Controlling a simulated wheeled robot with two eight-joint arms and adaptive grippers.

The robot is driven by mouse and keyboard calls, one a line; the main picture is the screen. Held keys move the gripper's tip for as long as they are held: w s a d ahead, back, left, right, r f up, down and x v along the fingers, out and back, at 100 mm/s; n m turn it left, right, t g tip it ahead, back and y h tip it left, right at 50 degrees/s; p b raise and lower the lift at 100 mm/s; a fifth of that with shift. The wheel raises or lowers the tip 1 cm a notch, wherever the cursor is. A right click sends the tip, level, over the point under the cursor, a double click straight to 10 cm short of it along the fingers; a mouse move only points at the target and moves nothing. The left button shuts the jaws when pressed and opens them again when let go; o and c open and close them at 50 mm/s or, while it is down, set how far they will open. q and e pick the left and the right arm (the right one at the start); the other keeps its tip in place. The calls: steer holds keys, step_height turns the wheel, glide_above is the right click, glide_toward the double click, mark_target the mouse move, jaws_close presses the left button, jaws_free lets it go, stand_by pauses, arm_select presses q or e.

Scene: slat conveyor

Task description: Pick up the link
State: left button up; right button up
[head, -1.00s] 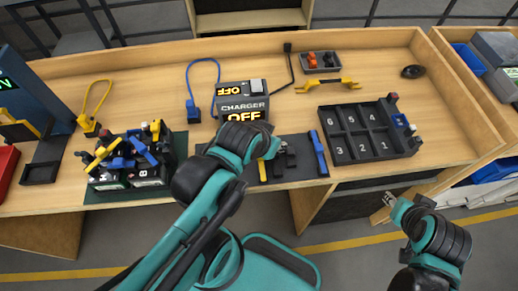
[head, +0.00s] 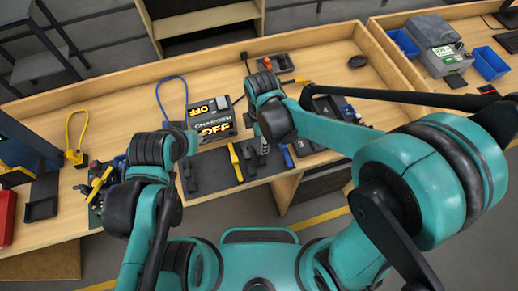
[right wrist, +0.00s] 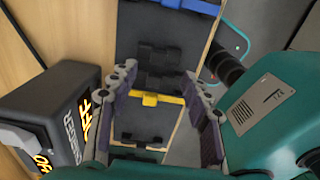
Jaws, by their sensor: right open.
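Several small bar-shaped parts lie on a dark mat (head: 215,172) at the front edge of the bench. One is yellow (head: 235,163), one is blue (head: 287,157), and others are black (head: 190,179). I cannot tell which is the link. My right gripper (head: 264,149) is low over the mat, between the yellow and blue parts. In the right wrist view the open right gripper (right wrist: 160,72) has its fingers on either side of a black part (right wrist: 160,78) and the yellow bar (right wrist: 160,98). The blue bar (right wrist: 190,5) lies beyond. My left gripper is hidden behind its arm.
A charger box (head: 209,118) with OFF displays stands behind the mat, close to the left finger in the wrist view. A black sectioned tray (head: 325,105) is partly behind my right arm. A yellow cable loop (head: 76,135) and red box (head: 7,218) are at left.

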mark_target(259, 154)
steer(key=f+b, duration=0.1)
steer(key=f, duration=0.6)
steer(key=shift+a+f+b, duration=0.2)
steer(key=shift+f+b, duration=0.15)
steer(key=c, duration=1.1)
